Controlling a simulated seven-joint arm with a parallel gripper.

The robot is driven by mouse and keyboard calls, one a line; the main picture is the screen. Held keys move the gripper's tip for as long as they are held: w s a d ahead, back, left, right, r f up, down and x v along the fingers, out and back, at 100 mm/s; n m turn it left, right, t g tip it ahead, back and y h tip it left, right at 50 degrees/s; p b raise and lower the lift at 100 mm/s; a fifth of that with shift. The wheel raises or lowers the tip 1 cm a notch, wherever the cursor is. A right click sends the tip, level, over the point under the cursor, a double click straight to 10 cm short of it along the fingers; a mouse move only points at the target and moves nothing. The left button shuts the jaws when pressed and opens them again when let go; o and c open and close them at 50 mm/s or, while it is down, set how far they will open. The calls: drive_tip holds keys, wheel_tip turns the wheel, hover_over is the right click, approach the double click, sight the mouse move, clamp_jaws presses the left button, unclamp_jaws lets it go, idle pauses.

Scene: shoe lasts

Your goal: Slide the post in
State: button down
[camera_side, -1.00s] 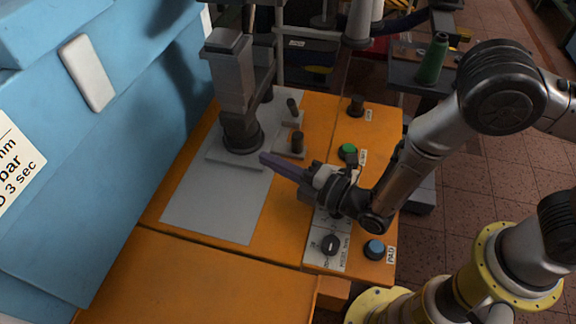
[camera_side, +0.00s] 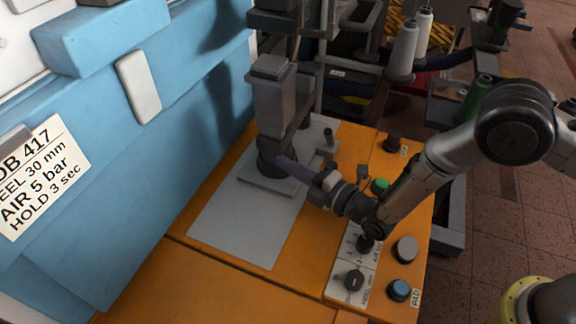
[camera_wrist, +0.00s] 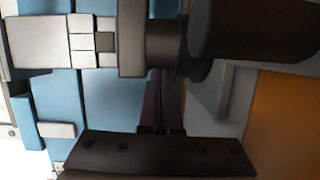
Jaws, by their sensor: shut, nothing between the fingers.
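The post (camera_side: 274,95) is a light grey block column on a dark round lower part, with a thin grey foot plate (camera_side: 262,187). It stands upright on a pale grey sheet (camera_side: 235,230) on the orange bench. My gripper (camera_side: 283,161) has purple fingers, shut with nothing between them. Their tips are at the right side of the post's dark lower part; I cannot tell whether they touch it. In the wrist view, the purple fingers (camera_wrist: 162,80) point at a dark round body, and the post's grey blocks (camera_wrist: 35,43) lie sideways to the left.
A blue machine body (camera_side: 190,95) stands to the left. Right of my gripper are a green button (camera_side: 380,186), a black knob (camera_side: 354,280) and a blue button (camera_side: 400,289). The sheet's front part is clear.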

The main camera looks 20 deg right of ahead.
drive_tip(key=shift+w+d, duration=1.65)
drive_tip(key=shift+d, duration=0.05)
